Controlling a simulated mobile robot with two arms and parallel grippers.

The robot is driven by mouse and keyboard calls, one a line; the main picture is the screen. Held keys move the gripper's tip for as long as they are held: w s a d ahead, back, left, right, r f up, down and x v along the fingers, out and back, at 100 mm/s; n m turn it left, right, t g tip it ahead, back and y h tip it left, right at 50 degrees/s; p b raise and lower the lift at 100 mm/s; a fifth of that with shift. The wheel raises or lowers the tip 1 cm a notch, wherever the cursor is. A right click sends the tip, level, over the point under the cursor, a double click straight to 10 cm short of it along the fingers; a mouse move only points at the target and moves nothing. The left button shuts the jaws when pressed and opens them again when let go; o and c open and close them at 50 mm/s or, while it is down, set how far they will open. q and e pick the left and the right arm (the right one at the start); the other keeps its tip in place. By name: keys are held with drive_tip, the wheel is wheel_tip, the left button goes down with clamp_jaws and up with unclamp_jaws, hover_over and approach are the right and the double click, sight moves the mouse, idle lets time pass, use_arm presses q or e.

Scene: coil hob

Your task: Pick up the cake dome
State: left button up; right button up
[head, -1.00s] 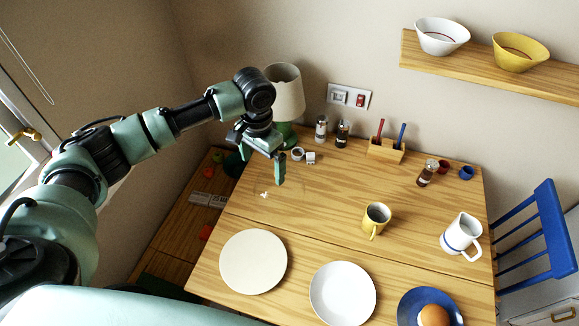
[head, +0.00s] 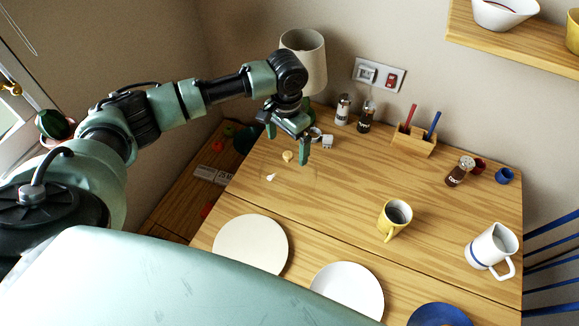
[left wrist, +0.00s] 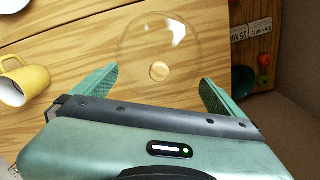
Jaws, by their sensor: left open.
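The cake dome (left wrist: 150,42) is a clear see-through dome with a round wooden knob on top, standing on the wooden table. In the left wrist view its faint outline lies ahead of the jaws, with the knob between the fingertips in the picture. In the head view the dome (head: 284,176) shows only as a faint shape with glints, its knob just below the gripper. My left gripper (head: 288,150) is open and empty, and points down over the dome. It also shows in the left wrist view (left wrist: 160,76). My right gripper is in neither view.
A lamp (head: 303,58) stands behind my left gripper, with shakers (head: 343,109) to the right. A cream plate (head: 250,245) and a white plate (head: 347,290) lie nearer. A yellow mug (head: 394,219) stands right of the dome. The mid-table is mostly clear.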

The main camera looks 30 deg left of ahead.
sight(288, 154)
use_arm(q)
drive_tip(key=shift+s+f, duration=0.1)
drive_tip(key=shift+f, duration=0.3)
wheel_tip(288, 154, down, 4)
drive_tip(key=shift+d+r+p, duration=0.1)
drive_tip(key=shift+r+p, duration=0.1)
drive_tip(key=shift+p, duration=0.55)
drive_tip(key=shift+w+f, duration=0.2)
drive_tip(key=shift+f, duration=0.4)
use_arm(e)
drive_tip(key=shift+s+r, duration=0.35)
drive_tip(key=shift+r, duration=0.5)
